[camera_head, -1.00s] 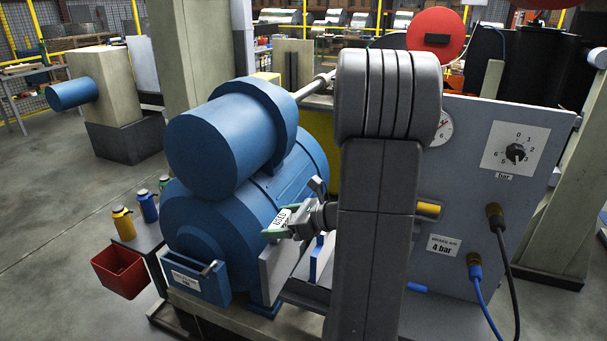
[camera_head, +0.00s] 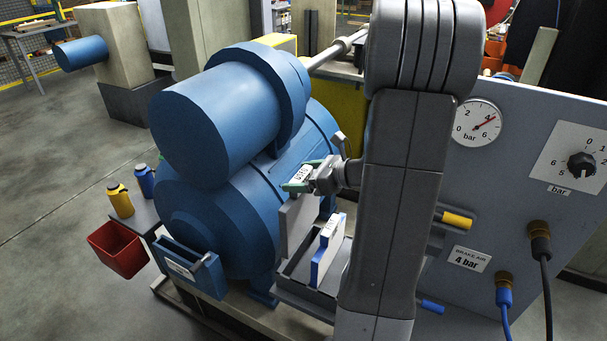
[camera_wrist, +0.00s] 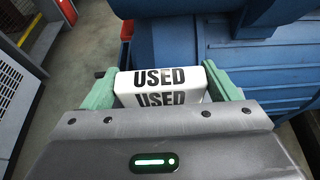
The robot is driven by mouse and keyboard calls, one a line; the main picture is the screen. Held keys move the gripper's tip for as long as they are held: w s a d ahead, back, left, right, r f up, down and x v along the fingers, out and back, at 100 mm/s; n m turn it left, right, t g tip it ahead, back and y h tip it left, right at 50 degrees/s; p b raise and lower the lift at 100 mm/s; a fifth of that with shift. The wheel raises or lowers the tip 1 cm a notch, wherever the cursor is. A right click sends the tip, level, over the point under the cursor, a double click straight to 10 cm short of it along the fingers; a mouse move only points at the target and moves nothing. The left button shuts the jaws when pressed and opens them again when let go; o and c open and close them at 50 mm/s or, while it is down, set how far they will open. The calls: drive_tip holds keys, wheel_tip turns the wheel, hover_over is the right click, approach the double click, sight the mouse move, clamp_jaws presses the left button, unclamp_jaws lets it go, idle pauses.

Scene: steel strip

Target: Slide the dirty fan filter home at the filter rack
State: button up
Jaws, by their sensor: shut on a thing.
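My gripper (camera_head: 303,178) is shut on the dirty fan filter (camera_head: 298,224), a flat grey panel with a white USED label on top. In the wrist view the label of the filter (camera_wrist: 160,86) sits between the green fingertips of my gripper (camera_wrist: 165,92). The panel hangs upright in front of the large blue motor, above the left side of a grey open tray (camera_head: 292,292), which looks like the filter rack. A second, white filter with a blue edge (camera_head: 325,250) stands upright in this tray, right of the held one. My arm hides the tray's right part.
A blue labelled box (camera_head: 190,268) is at the motor's lower left. A red bin (camera_head: 118,249) and yellow and blue bottles stand farther left. A grey panel with gauge, knob and hoses (camera_head: 500,190) stands close on the right of my arm.

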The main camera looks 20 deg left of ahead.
sight(305, 196)
drive_tip(key=shift+d, duration=0.1)
drive_tip(key=shift+d+f, duration=0.1)
drive_tip(key=shift+f, duration=0.1)
drive_tip(key=shift+f+b, duration=2.15)
drive_tip(key=shift+f, duration=0.55)
drive_tip(key=shift+f+b, duration=2)
drive_tip(key=shift+f, duration=0.9)
drive_tip(key=shift+r, duration=0.15)
drive_tip(key=shift+r+p, duration=2.25)
drive_tip(key=shift+r, duration=0.25)
